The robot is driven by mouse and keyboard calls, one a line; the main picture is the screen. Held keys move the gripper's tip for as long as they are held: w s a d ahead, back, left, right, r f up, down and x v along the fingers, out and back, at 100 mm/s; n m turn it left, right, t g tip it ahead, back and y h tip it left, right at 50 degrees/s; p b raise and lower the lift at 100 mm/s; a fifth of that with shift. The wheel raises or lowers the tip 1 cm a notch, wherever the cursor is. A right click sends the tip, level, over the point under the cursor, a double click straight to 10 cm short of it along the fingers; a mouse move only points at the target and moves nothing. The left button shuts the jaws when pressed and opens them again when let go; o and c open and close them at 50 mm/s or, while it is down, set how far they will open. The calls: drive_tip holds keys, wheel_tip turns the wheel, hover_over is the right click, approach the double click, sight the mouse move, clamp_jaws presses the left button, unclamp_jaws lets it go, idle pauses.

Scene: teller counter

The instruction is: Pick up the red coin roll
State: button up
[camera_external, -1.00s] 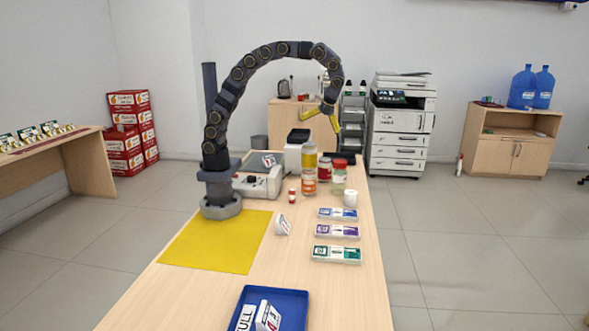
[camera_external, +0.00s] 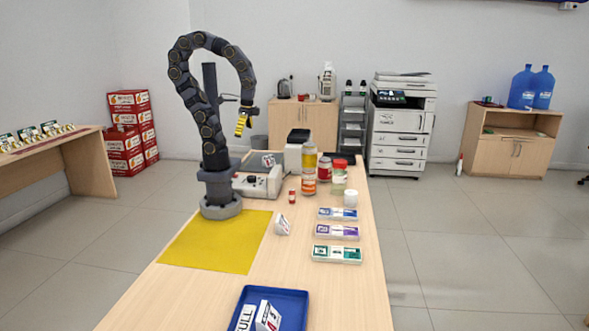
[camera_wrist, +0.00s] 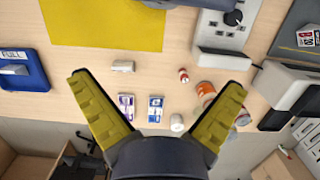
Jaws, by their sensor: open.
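The red coin roll (camera_external: 292,196) is a small red and white cylinder standing on the counter, just right of the grey machine. It also shows in the wrist view (camera_wrist: 183,75), small and well beyond my fingers, a little right of the middle. My gripper (camera_external: 240,125) hangs high above the counter, up and left of the roll in the external view, with its yellow fingers pointing down. In the wrist view my gripper (camera_wrist: 159,82) has its two yellow fingers spread wide, with nothing held between them.
Orange-labelled jars (camera_external: 309,175) and a white roll (camera_external: 350,198) stand right of the coin roll. A grey machine (camera_external: 262,182) stands behind left. Several flat cases (camera_external: 337,254), a yellow mat (camera_external: 218,240) and a blue tray (camera_external: 300,296) lie nearer. Counter around the coin roll's front is clear.

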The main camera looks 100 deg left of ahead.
drive_tip(key=c, duration=0.7)
